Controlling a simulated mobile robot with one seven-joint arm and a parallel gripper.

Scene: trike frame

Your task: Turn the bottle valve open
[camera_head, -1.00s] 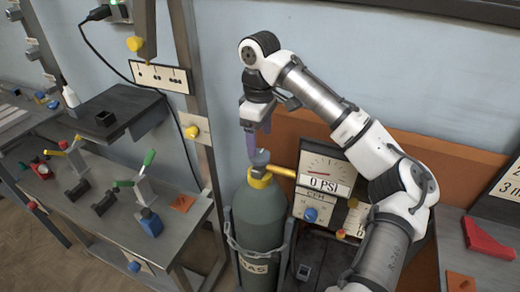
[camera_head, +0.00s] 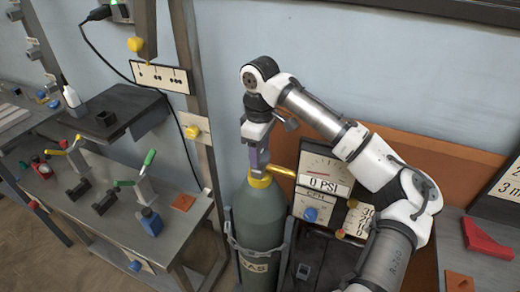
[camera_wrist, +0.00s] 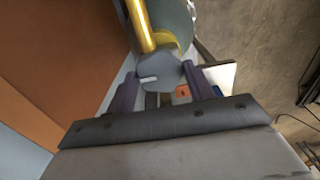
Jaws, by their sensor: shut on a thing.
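The grey-green gas bottle (camera_head: 262,217) stands upright in a metal holder, with a yellow collar (camera_head: 260,181) on top. A yellow pipe (camera_head: 283,172) runs from the collar toward the gauge. The grey valve knob (camera_wrist: 164,73) shows in the wrist view, with a pale slot mark on its face. My gripper (camera_head: 258,163) points down over the bottle top and hides most of the knob in the head view. In the wrist view its purple fingers (camera_wrist: 166,89) stand on both sides of the knob, shut on it. The gauge (camera_head: 325,170) reads 0 PSI.
A panel with a blue knob (camera_head: 311,214) stands right of the bottle, under the gauge. A metal bench (camera_head: 180,222) with several clamps is at left. A red part (camera_head: 487,240) lies on the right bench.

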